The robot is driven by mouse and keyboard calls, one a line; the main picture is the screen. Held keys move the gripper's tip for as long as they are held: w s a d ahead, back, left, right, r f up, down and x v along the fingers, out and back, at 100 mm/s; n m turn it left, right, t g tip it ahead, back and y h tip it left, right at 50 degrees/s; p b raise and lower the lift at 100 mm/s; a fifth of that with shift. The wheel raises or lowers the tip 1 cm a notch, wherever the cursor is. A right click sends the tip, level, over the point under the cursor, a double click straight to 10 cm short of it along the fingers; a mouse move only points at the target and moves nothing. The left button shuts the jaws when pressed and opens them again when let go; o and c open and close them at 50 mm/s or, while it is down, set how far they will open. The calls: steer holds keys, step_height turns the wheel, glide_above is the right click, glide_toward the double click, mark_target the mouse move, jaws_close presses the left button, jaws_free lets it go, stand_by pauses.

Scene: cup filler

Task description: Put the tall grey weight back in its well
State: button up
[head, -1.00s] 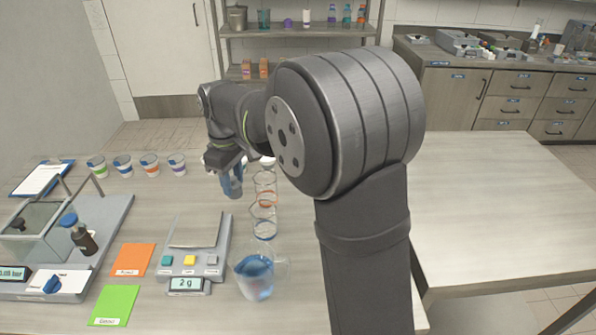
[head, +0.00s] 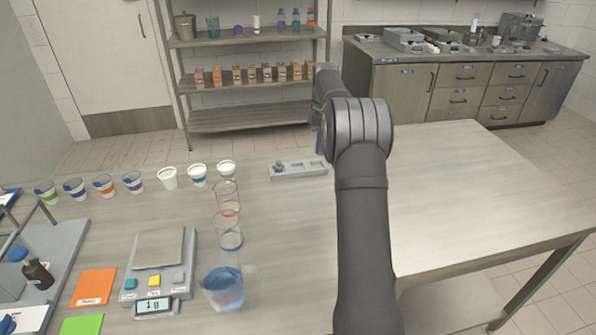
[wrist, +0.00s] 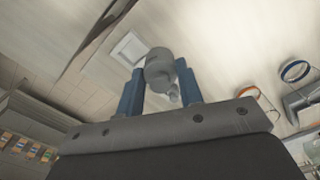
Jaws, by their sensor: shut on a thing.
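My gripper (wrist: 160,88) shows in the wrist view with its two blue fingers shut on a grey cylindrical weight (wrist: 158,66), which sticks out beyond the fingertips. In the head view most of my gripper is hidden behind my arm; only a bit of blue finger (head: 320,142) shows, and the held weight cannot be seen there. The pale grey weight tray (head: 312,170) with its wells lies at the back of the table, just left of and below my gripper in the picture. A shorter grey weight (head: 278,165) stands at its left end.
Several paper cups (head: 168,178) stand in a row left of the tray. Clear beakers (head: 230,238) and a jug of blue liquid (head: 223,290) stand nearer. The scale (head: 158,262) has an empty plate and reads 1 g. The table's right side is clear.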

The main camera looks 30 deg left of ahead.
steer(key=a+f, duration=0.2)
steer(key=a, duration=0.1)
steer(key=a+f, duration=0.5)
steer(key=a, duration=0.1)
steer(key=shift+w+a+f, duration=0.2)
steer(key=shift+w+f, duration=0.05)
steer(key=shift+w, duration=0.1)
steer(key=shift+f, duration=1.95)
steer(key=shift+f, duration=0.1)
steer(key=o, duration=1.2)
steer(key=shift+f, duration=0.1)
step_height(320, 180, up, 12)
steer(key=shift+r, duration=0.2)
steer(key=shift+f, duration=0.1)
